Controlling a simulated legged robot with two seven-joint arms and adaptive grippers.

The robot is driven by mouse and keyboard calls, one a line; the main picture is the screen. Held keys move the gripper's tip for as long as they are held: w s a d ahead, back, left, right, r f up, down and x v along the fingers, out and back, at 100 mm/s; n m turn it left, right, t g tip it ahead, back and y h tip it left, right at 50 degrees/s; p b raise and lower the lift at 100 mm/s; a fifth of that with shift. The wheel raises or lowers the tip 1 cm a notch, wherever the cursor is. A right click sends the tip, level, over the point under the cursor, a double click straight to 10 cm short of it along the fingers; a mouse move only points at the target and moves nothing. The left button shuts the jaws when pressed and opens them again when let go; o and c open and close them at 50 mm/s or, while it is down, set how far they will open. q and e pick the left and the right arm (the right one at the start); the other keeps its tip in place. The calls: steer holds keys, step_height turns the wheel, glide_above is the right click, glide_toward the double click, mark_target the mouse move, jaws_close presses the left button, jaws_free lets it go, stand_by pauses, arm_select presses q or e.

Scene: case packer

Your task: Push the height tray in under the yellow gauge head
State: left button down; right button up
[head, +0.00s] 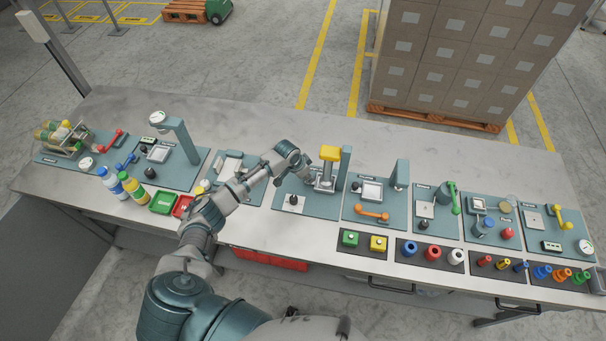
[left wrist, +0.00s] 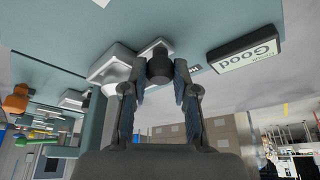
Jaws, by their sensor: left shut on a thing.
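The yellow gauge head (head: 330,153) hangs from a grey-teal post on a teal station plate near the middle of the bench. The silver height tray (head: 325,184) shows low beneath it; I cannot tell how far under it reaches. My left gripper (head: 306,177) is beside the tray, on its left. In the left wrist view, my left gripper (left wrist: 160,85) is shut on the tray's dark knob (left wrist: 160,68), with a finger on each side. The pale tray (left wrist: 112,66) shows beyond the knob. The gauge head is not seen there. My right gripper is not in view.
A display reading "Good" (left wrist: 245,52) stands near the knob. A black knob on a pale plate (head: 293,202) sits at the station's front. An orange handle (head: 371,214) is to the right. Green (head: 163,201) and red trays lie left of my arm. Bare bench runs along the back.

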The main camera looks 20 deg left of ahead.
arm_select(q)
steer(key=shift+s+f, duration=0.1)
steer(key=shift+f, duration=0.15)
steer(key=c, duration=1)
jaws_free()
steer(key=shift+d, duration=0.1)
steer(key=shift+c, duration=0.2)
steer(key=shift+o, duration=0.7)
steer(key=shift+d+r, duration=0.1)
steer(key=v, duration=1.1)
steer(key=shift+a+r, duration=0.2)
steer(key=shift+r, duration=0.2)
steer(key=shift+f, duration=0.1)
